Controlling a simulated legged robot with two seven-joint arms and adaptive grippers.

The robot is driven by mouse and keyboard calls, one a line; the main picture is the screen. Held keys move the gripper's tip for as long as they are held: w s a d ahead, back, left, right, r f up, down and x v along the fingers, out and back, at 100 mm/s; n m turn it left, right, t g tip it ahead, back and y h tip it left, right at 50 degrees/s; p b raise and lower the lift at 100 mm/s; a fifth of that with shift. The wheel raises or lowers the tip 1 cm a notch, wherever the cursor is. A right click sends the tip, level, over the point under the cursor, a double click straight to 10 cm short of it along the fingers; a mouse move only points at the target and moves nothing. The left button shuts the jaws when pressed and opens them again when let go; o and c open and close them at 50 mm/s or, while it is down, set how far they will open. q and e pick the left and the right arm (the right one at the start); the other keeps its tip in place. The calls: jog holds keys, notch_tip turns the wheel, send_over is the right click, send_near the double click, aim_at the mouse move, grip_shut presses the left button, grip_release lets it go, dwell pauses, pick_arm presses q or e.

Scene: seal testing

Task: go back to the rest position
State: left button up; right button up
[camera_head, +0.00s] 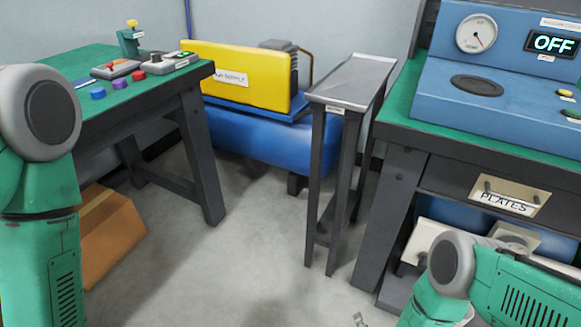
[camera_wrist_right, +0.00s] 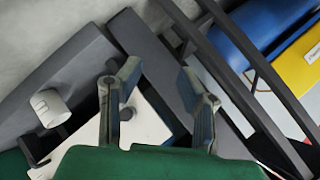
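My right gripper (camera_wrist_right: 158,80) shows in the right wrist view with its two fingers spread apart and nothing between them. In the head view my right arm (camera_head: 480,285) is at the bottom right, low in front of the right workbench; only a small grey piece, perhaps a fingertip, shows at the bottom edge. My left arm (camera_head: 40,190) stands at the left edge of the head view. My left gripper is outside both views.
The left table (camera_head: 95,57) carries small coloured parts. A yellow-and-blue compressor (camera_head: 235,78) stands behind. A narrow stand (camera_head: 355,82) is beside the right bench with a blue test unit (camera_head: 500,80), reading OFF, and a PLATES drawer (camera_head: 508,197). An orange box (camera_head: 110,235) lies left. The middle floor is clear.

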jog(key=s+d+r+n+g+b, duration=0.25)
jog(key=s+r+n+g, duration=0.35)
jog(key=s, duration=0.4)
jog(key=s+d+r+n+g+b, duration=0.25)
jog(key=s+r+n+g, duration=0.25)
jog(key=s+r+n, duration=0.4)
notch_tip(320, 180, up, 15)
jog(key=m+p, duration=0.1)
jog(key=p, duration=1.5)
jog(key=shift+s+d+m+y, duration=0.3)
jog(key=shift+s+y, duration=0.1)
jog(key=shift+s, duration=0.05)
jog(key=shift+f, duration=0.15)
